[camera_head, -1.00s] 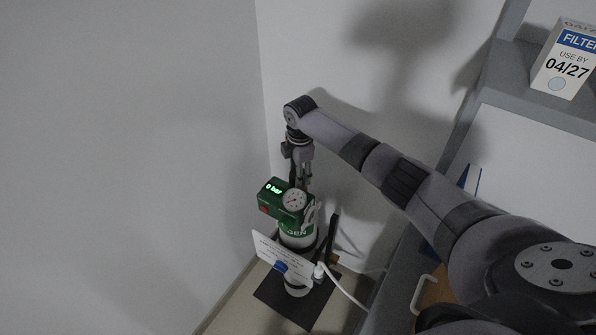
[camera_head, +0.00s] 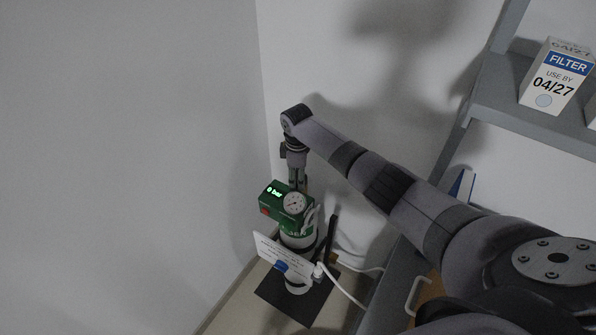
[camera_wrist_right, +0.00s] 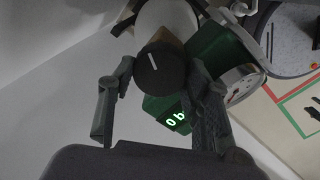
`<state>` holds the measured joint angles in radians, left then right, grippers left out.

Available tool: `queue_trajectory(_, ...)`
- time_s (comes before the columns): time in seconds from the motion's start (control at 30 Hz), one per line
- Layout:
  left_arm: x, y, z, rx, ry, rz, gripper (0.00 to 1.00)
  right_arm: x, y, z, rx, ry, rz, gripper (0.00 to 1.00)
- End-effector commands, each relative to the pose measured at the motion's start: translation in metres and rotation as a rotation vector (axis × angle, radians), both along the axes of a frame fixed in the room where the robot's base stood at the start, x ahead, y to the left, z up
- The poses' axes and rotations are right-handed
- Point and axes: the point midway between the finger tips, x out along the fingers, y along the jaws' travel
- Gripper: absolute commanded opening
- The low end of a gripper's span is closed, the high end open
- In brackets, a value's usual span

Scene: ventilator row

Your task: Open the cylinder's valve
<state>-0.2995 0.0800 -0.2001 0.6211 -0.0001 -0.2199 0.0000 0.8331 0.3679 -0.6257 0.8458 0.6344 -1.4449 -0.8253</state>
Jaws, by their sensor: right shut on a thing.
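The cylinder (camera_head: 297,241) stands upright in the corner, white with a green head unit. Its lit display (camera_head: 274,192) reads "0 bar", and a round dial gauge (camera_head: 294,203) sits beside it. My right gripper (camera_head: 298,185) points down onto the cylinder's top. In the right wrist view, the black valve knob (camera_wrist_right: 160,69) with a white line lies between the fingers of my right gripper (camera_wrist_right: 160,76), which is shut on it. In the head view the knob is hidden by the gripper. My left gripper is out of view.
A white card (camera_head: 283,257) hangs on the cylinder's front. A white hose (camera_head: 345,291) runs from near its foot, which stands on a dark mat (camera_head: 311,306). Walls are close behind and left. A grey shelf (camera_head: 500,97) with a filter box (camera_head: 556,78) stands at right.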

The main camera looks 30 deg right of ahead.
Motion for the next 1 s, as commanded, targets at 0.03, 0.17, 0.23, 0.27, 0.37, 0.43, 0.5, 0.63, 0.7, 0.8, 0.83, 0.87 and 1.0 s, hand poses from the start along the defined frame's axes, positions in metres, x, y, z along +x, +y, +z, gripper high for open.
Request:
queue_trajectory(0.03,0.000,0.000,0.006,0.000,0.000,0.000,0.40,0.001,0.002,0.003,0.002,0.000,-0.045,0.17)
queue_trajectory(0.17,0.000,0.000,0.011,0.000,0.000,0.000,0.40,0.001,0.002,0.003,0.002,-0.001,-0.168,0.17)
queue_trajectory(0.23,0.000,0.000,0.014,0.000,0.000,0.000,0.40,0.001,0.001,0.003,0.001,-0.001,-0.235,0.17)
queue_trajectory(0.27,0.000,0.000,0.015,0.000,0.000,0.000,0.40,0.001,0.001,0.003,0.002,-0.001,-0.263,0.17)
queue_trajectory(0.37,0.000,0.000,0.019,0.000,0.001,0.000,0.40,0.002,0.002,0.003,0.003,0.000,-0.359,0.17)
queue_trajectory(0.43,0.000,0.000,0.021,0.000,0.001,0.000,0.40,0.002,0.001,0.002,0.001,-0.001,-0.425,0.17)
queue_trajectory(0.5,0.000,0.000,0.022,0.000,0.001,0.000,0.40,0.002,0.001,0.002,0.001,0.000,-0.491,0.17)
queue_trajectory(0.63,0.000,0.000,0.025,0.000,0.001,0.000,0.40,0.003,0.001,0.002,0.000,0.000,-0.615,0.17)
queue_trajectory(0.7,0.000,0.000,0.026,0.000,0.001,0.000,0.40,0.003,0.001,0.002,0.001,-0.001,-0.682,0.17)
queue_trajectory(0.8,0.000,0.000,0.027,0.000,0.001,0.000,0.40,0.003,0.001,0.002,0.002,-0.001,-0.777,0.17)
queue_trajectory(0.83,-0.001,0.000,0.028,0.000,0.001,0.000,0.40,0.004,0.000,0.002,0.001,-0.002,-0.805,0.17)
queue_trajectory(0.87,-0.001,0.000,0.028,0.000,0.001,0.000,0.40,0.004,0.000,0.002,0.001,-0.002,-0.833,0.17)
queue_trajectory(1.0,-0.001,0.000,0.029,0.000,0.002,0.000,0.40,0.004,0.001,0.001,0.002,-0.001,-0.966,0.17)
